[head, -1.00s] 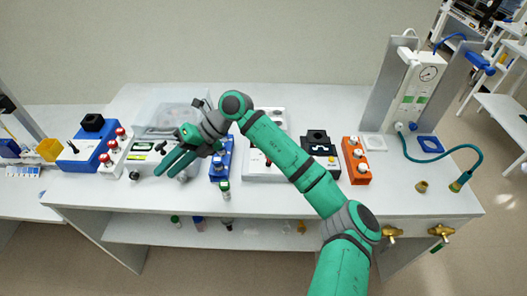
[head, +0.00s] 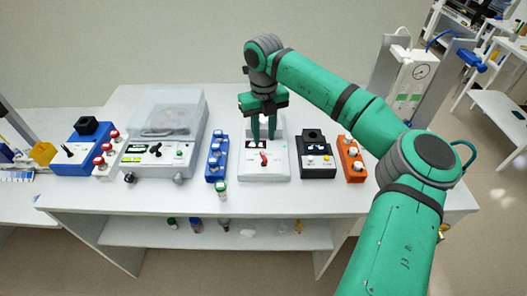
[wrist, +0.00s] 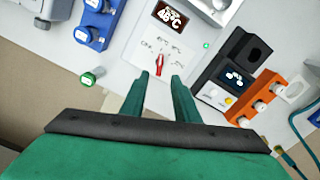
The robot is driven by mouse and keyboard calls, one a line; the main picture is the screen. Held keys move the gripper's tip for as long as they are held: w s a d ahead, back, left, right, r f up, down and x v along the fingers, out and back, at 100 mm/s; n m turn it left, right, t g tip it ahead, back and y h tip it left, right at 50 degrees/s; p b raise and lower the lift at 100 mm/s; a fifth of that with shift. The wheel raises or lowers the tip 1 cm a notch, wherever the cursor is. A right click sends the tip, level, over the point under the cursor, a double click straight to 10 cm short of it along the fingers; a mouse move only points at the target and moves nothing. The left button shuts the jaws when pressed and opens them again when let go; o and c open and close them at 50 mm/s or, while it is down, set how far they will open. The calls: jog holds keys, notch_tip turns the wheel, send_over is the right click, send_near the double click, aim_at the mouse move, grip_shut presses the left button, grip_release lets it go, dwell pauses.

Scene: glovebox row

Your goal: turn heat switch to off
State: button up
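The heat switch is a small red lever (head: 264,158) on the front panel of a white instrument (head: 278,172). In the wrist view the red lever (wrist: 160,64) stands out from the white panel, below a dark display reading about 48 °C (wrist: 172,14); the small labels around the lever are too blurred to read. My gripper (head: 264,137) hangs over the instrument with its fingers pointing down. In the wrist view its two green fingers (wrist: 161,76) are apart with nothing between them, and the lever shows just past the tips, in line with the gap.
A blue rack of capped vials (head: 216,157) stands left of the instrument, with a green-capped vial (head: 221,190) in front. A black device (head: 316,152) and an orange rack (head: 353,160) stand to the right. A centrifuge-like machine (head: 195,130) is further left.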

aim_at(264, 156)
notch_tip(264, 156, down, 8)
dwell(0.4)
grip_shut()
